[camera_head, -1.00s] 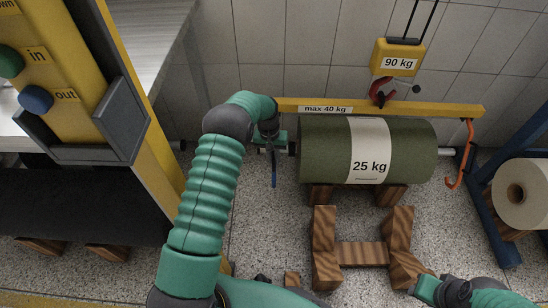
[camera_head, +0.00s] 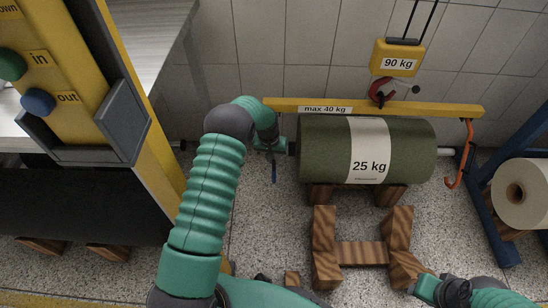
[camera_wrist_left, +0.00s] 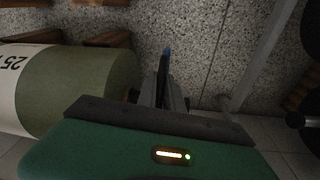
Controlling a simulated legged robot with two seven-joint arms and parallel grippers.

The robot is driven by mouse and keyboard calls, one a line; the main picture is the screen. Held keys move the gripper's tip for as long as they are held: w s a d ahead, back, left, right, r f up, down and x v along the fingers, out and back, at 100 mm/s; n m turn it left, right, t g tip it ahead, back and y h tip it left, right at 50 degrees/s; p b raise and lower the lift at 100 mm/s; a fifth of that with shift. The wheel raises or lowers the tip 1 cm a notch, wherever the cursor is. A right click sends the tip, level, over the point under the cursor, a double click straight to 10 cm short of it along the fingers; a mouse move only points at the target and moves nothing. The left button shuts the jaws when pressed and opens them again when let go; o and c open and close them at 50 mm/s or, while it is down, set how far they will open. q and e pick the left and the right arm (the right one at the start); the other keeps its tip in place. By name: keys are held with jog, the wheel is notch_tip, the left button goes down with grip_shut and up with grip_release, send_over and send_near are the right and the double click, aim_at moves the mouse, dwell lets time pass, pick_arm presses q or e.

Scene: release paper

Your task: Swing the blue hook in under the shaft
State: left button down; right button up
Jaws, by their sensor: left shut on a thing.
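The green roll (camera_head: 320,150) marked 25 kg lies on wooden blocks under the yellow beam (camera_head: 430,109). Its shaft shows at the right end (camera_head: 445,151) and as a short stub on the left (camera_head: 291,149). My left gripper (camera_head: 273,147) is shut on the blue hook (camera_head: 274,174) beside the left shaft end; the hook's tip points down. In the left wrist view the hook's blue tip (camera_wrist_left: 167,52) shows beyond the fingers (camera_wrist_left: 165,92). Whether the hook is under the shaft is hidden. The orange hook (camera_head: 468,150) hangs near the right shaft end. My right gripper (camera_head: 422,285) is low right, its jaws unclear.
A 90 kg hoist scale (camera_head: 398,57) hangs above the beam, with a red hook (camera_head: 380,90) at the beam. A wooden cradle (camera_head: 362,254) stands in front. A yellow machine (camera_head: 160,150) is left; a blue rack (camera_head: 500,220) with a pale roll (camera_head: 530,195) is right.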

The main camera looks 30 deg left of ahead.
pick_arm(q)
jog(key=w+f+t, duration=0.1)
jog(key=w+a+f+t+y+b, duration=0.1)
jog(key=f, duration=0.1)
jog(key=w+a+f+t+y, duration=0.1)
jog(key=f, duration=0.1)
jog(key=shift+w, duration=0.15)
jog(key=shift+w+a+f+t+b, duration=0.25)
jog(key=shift+w+a+t+b, duration=0.2)
jog(key=shift+w+t, duration=0.15)
jog(key=c, duration=1.5)
grip_release()
jog(key=p+v, duration=0.2)
jog(key=v, duration=0.3)
jog(key=p+v, duration=0.3)
jog(key=v, duration=0.3)
jog(key=p+v, duration=0.3)
jog(key=v, duration=0.2)
jog(key=shift+s+d+r, duration=0.2)
jog(key=shift+d, duration=0.15)
